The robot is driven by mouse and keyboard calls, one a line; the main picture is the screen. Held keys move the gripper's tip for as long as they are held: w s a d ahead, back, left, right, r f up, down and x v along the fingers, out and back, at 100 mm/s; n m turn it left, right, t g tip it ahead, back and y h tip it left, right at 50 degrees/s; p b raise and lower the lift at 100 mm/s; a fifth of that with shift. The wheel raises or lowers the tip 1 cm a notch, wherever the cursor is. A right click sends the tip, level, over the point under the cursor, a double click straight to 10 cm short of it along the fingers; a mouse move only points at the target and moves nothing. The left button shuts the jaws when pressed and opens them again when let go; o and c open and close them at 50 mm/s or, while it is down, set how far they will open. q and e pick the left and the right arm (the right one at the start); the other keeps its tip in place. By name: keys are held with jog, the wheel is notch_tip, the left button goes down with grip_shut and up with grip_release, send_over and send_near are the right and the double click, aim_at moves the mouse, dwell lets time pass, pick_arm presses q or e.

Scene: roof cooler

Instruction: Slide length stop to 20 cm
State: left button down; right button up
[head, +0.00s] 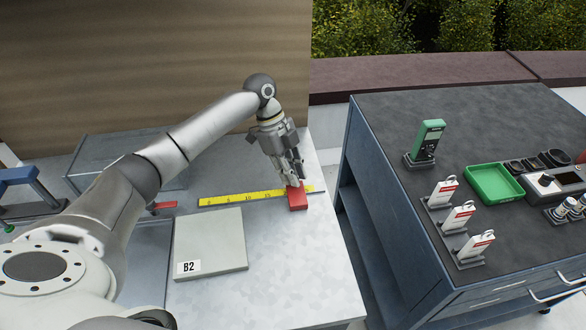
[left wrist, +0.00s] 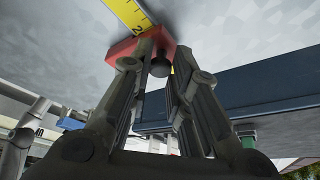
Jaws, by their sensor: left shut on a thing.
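The red length stop (head: 298,200) sits across the yellow ruler (head: 232,198) near its right end, on the grey bench top. My left gripper (head: 297,182) reaches down from above and is shut on the stop. In the left wrist view, the fingers close around a dark knob (left wrist: 160,67) on the red stop (left wrist: 123,49). The ruler (left wrist: 126,12) runs under it there, and a digit 2 shows right beside the stop. The ruler's other marks near the stop are partly hidden or too small to read. My right gripper is not in view.
A grey plate labelled B2 (head: 212,248) lies left of the stop. A clear box (head: 110,150) stands behind my left arm. A gap separates the bench from a blue cabinet (head: 440,120) with a green tray (head: 494,184) and several devices. The bench front right is clear.

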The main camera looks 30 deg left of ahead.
pick_arm(q)
jog(key=c, duration=1.3)
grip_release()
jog(key=shift+c, duration=0.2)
jog(key=v, duration=1.2)
